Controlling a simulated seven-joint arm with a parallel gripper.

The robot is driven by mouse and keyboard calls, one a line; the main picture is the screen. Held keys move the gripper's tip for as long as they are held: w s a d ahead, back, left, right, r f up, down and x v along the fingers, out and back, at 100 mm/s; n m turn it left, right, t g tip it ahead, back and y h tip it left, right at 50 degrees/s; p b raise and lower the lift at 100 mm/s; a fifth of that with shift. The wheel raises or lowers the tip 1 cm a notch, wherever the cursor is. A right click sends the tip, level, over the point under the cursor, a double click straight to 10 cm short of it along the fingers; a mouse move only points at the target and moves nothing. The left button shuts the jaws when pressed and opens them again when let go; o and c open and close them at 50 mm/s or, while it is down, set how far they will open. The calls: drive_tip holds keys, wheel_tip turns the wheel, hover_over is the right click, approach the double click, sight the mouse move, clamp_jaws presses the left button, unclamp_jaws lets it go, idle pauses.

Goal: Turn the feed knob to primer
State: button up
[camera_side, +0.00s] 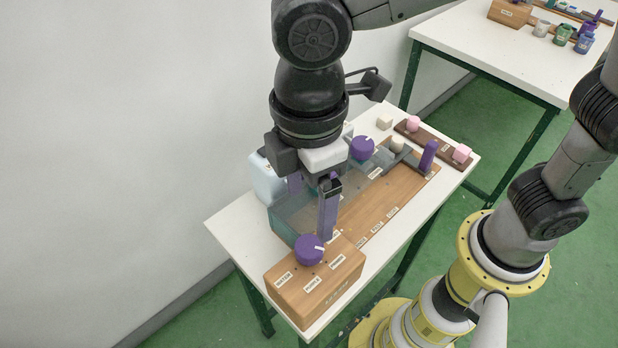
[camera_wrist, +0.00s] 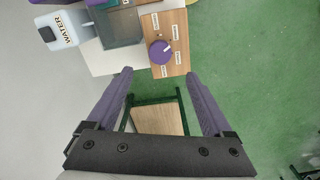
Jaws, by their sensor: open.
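A purple knob (camera_side: 309,250) with a white pointer line sits on a wooden box (camera_side: 338,283) at the near end of the table. The knob also shows in the wrist view (camera_wrist: 159,54), just beyond the fingertips. My gripper (camera_side: 314,212) is open and empty, fingers pointing down, above and behind the box in the side view. In the wrist view the gripper (camera_wrist: 158,72) has its fingers wide apart, one on each side.
A second purple knob (camera_side: 362,148) stands farther back. A translucent tank (camera_side: 284,222) and a white WATER container (camera_wrist: 60,31) are beside the wooden board (camera_side: 385,200). A purple lever (camera_side: 428,156) and a dark strip with pink blocks (camera_side: 461,153) are at the far end.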

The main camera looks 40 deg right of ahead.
wheel_tip(320, 180, up, 4)
drive_tip(key=shift+f, duration=0.25)
drive_tip(key=w+d+r+m+t+y, duration=0.1)
drive_tip(key=d+r+m, duration=0.2)
drive_tip(key=d, duration=0.5)
drive_tip(key=w+d+r+m+t, duration=0.1)
drive_tip(key=w+d+r+m, duration=0.15)
drive_tip(key=d, duration=0.55)
drive_tip(key=s+d+f+m+t, duration=0.1)
drive_tip(key=s+d+f+m, duration=0.3)
drive_tip(key=d, duration=0.2)
drive_tip(key=s+d+f+m+t+h, duration=0.1)
drive_tip(key=s+d+f+m+t, duration=0.1)
drive_tip(key=s+d+m, duration=0.3)
drive_tip(key=shift+s+d+f+t, duration=0.3)
drive_tip(key=shift+d+f, duration=0.45)
drive_tip(key=shift+f, duration=0.1)
